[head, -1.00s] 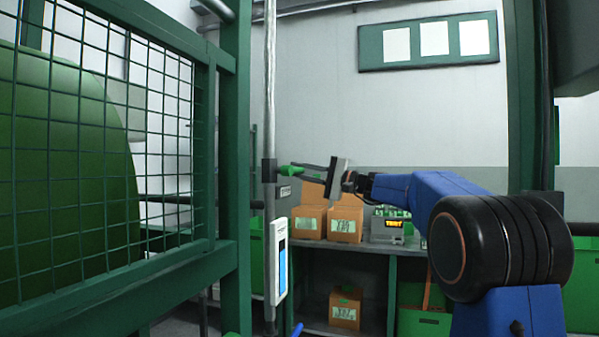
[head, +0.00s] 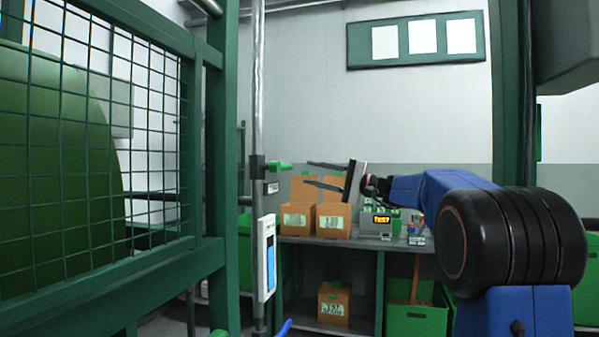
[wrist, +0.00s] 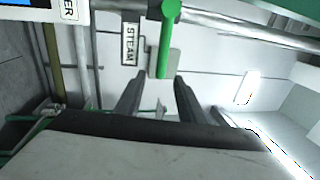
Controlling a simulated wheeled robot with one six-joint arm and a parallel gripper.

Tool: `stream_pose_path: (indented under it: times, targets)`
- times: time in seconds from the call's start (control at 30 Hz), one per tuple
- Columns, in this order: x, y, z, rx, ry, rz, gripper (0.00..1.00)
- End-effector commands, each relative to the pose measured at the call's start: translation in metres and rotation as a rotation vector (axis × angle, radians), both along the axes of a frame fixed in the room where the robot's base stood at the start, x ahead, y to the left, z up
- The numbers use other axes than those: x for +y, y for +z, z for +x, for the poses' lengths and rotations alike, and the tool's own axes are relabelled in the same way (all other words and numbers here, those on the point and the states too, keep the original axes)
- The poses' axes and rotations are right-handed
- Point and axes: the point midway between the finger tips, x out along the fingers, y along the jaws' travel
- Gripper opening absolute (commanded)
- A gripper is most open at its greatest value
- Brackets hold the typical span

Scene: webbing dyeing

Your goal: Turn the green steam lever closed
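The green steam lever (head: 280,167) sits on a dark valve body (head: 257,168) on the vertical grey pipe. It sticks out to the right, crosswise to the pipe. In the wrist view, the lever (wrist: 169,38) lies beyond the fingertips, beside a "STEAM" label (wrist: 130,44). My gripper (head: 307,173) is right of the lever with its two dark fingers spread and pointing left. A small gap separates the fingertips from the lever. In the wrist view, my gripper (wrist: 159,82) is open with nothing between its fingers.
A white panel with a blue screen (head: 266,258) hangs on the pipe below the lever. A green mesh guard (head: 215,150) stands at the left. Behind my gripper, a shelf (head: 350,243) holds cardboard boxes (head: 333,221) and a device reading "TEST" (head: 377,222).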

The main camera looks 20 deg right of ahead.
Motion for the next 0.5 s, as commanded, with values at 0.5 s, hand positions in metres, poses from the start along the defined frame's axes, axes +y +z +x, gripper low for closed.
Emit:
stream_pose_path:
  times: [0.5]
  targets:
    - [-0.061, -0.016, -0.045, 0.001, 0.0, 0.0, 0.36]
